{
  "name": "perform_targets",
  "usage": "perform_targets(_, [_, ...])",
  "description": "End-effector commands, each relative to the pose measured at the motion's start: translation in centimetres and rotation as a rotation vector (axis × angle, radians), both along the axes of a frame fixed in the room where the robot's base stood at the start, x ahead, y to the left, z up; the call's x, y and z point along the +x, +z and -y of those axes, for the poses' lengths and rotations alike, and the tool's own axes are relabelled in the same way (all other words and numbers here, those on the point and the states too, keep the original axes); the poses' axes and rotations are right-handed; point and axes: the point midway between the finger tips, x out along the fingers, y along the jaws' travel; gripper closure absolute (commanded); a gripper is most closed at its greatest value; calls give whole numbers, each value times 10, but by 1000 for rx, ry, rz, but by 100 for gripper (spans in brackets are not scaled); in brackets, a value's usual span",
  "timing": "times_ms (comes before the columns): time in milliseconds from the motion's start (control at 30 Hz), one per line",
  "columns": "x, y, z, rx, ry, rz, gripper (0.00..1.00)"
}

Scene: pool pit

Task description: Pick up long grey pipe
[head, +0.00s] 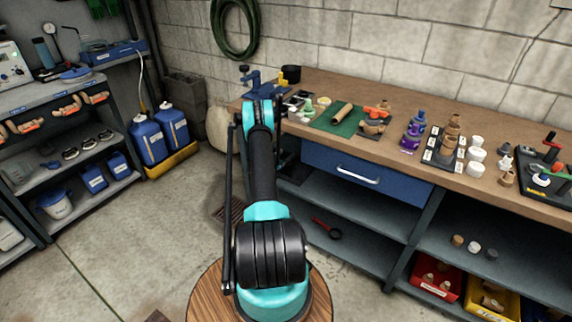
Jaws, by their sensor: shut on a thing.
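My teal and black arm reaches up the middle of the head view toward the left end of the workbench. Its links hide its far end, and I cannot make out my gripper or its fingers. A long thin dark rod runs beside the arm on its left, with a thicker lower end. I cannot tell whether it is the long grey pipe or part of my arm. A short brownish tube (342,114) lies on a green mat (322,122) on the bench; it does not look like a long grey pipe. No other long pipe is clear to see.
The wooden workbench (400,117) runs along the block wall, with a blue vise (254,80) at its left end. Blue jugs (147,138) and a loaded shelf stand at left. Floor left of my arm is mostly clear.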

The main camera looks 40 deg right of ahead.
Motion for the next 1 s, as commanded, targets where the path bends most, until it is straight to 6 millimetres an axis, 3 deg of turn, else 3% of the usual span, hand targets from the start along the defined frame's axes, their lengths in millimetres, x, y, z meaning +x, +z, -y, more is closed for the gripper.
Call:
perform_targets(267, [0, 13, 0, 0, 0, 0, 100])
perform_targets(700, [0, 84, 0, 0, 0, 0, 100])
perform_targets(1000, [0, 100, 0, 0, 0, 0, 100])
